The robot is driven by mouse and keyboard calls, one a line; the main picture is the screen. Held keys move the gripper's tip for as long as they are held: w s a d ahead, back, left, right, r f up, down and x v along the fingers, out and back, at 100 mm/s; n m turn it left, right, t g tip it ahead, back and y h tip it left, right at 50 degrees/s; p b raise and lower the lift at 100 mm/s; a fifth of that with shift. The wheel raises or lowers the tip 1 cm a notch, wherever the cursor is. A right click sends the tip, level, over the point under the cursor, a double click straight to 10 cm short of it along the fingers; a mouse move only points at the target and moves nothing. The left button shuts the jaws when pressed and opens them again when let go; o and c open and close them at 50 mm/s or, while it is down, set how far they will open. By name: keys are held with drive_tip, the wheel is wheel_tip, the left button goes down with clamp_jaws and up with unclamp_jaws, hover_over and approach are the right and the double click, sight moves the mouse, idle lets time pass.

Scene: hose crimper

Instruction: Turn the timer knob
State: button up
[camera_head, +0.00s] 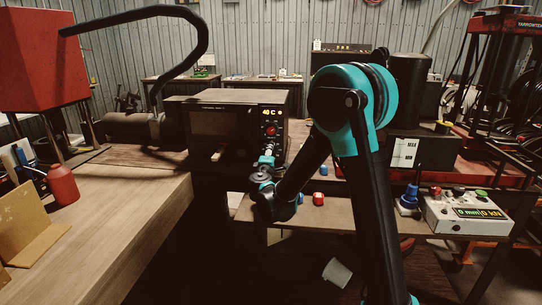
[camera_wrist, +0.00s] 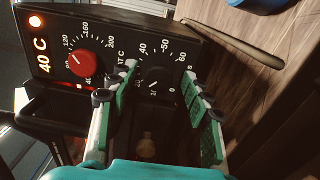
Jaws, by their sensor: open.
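The timer knob (camera_wrist: 156,80) is a dark round knob on the black control panel, ringed by a white scale marked up to 60. It appears between the fingers of my gripper (camera_wrist: 160,74) in the wrist view. The green-padded fingers are open on either side of it; contact cannot be told. In the head view my gripper (camera_head: 267,158) is in front of the lower panel of the oven (camera_head: 215,122) and hides the timer knob. A red knob (camera_wrist: 82,62) with its own scale sits beside the timer knob. The display (camera_wrist: 42,57) reads 40 C.
The oven stands at the back of a wooden bench (camera_head: 120,210). A red bottle (camera_head: 62,185) and a red machine (camera_head: 35,60) are at left. A lower shelf (camera_head: 345,218) holds small red and blue parts. A white control box (camera_head: 465,212) is at right.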

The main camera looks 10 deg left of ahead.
drive_tip(key=s, duration=1.2)
drive_tip(key=shift+a, duration=0.2)
drive_tip(key=s+n, duration=0.1)
drive_tip(key=s, duration=0.4)
drive_tip(key=w, duration=1.7)
drive_tip(key=shift+w, duration=0.35)
clamp_jaws()
